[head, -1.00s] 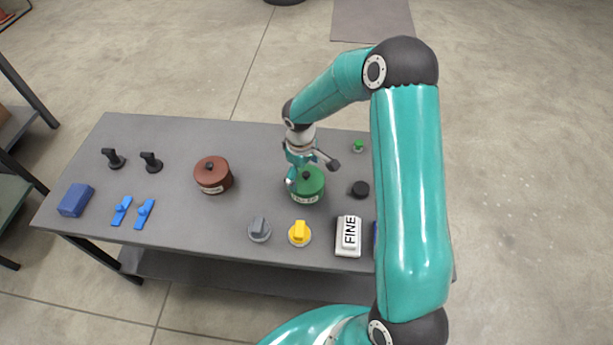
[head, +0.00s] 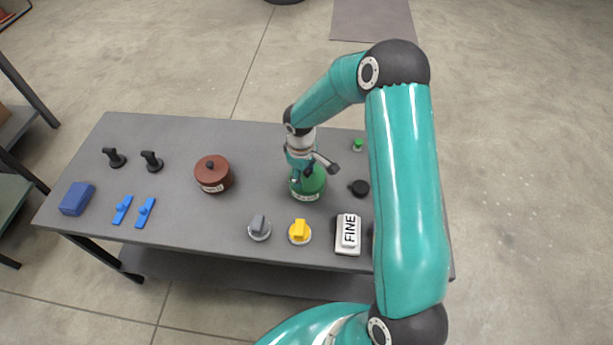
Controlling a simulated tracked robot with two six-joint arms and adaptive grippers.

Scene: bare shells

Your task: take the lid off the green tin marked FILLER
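The green tin (head: 307,190) stands on the grey table with its lid on, right of the table's middle. A pale label is on its front, too small to read surely. My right gripper (head: 313,176) comes down from above, right over the tin's lid. Its fingers are spread, one at the left side of the lid and one reaching out to the right. The lid's knob is hidden behind the gripper, and I cannot tell if the fingers touch the lid. My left gripper is out of view.
On the table (head: 180,245) stand a brown lidded tin (head: 213,177), a grey knob (head: 259,229), a yellow knob (head: 300,232), a white FINE block (head: 347,235), a black knob (head: 360,188) and a small green button (head: 358,146). Blue and black pieces lie left. My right arm covers the table's right end.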

